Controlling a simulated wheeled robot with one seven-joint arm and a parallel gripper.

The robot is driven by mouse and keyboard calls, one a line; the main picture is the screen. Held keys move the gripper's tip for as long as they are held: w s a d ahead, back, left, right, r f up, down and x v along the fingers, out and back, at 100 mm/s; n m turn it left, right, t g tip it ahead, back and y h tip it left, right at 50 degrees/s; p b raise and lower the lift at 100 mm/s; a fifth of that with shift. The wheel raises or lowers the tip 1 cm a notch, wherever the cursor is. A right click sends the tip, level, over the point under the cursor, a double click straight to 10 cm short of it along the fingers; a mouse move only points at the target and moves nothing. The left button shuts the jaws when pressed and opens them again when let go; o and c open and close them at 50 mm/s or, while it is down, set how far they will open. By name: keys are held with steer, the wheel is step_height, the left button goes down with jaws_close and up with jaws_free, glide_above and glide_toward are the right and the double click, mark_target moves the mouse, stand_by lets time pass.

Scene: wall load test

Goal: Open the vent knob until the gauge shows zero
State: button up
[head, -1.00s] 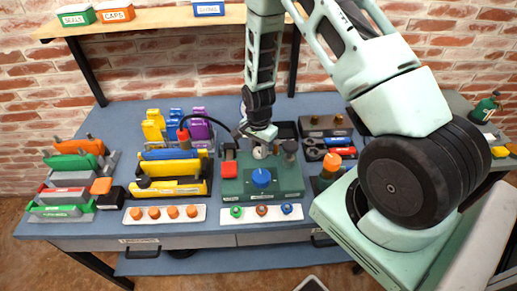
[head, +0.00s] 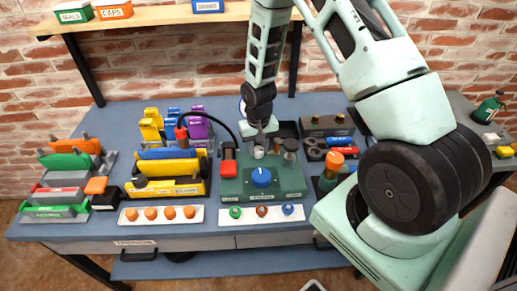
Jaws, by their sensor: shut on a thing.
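The green test unit (head: 289,187) sits on the bench with a large blue dial (head: 261,177) with a white mark on its front. A small pale round part, apparently the gauge (head: 259,153), stands behind the dial; its reading is too small to make out. My gripper (head: 267,143) reaches down from above to the back of the unit, close beside the gauge. It is shut on a small part there that looks like the vent knob, mostly hidden by the fingers.
A dark box (head: 326,125) and an orange-topped bottle (head: 331,172) stand at right.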

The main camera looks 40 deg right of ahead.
mark_target(258, 149)
steer(key=n, duration=0.5)
steer(key=shift+n, duration=0.3)
steer(key=shift+w, duration=0.1)
stand_by(0.4)
steer(key=o, duration=1)
steer(key=shift+r, duration=0.15)
step_height(258, 149, up, 17)
steer(key=shift+r+b, duration=0.1)
steer(key=shift+b, duration=1.05)
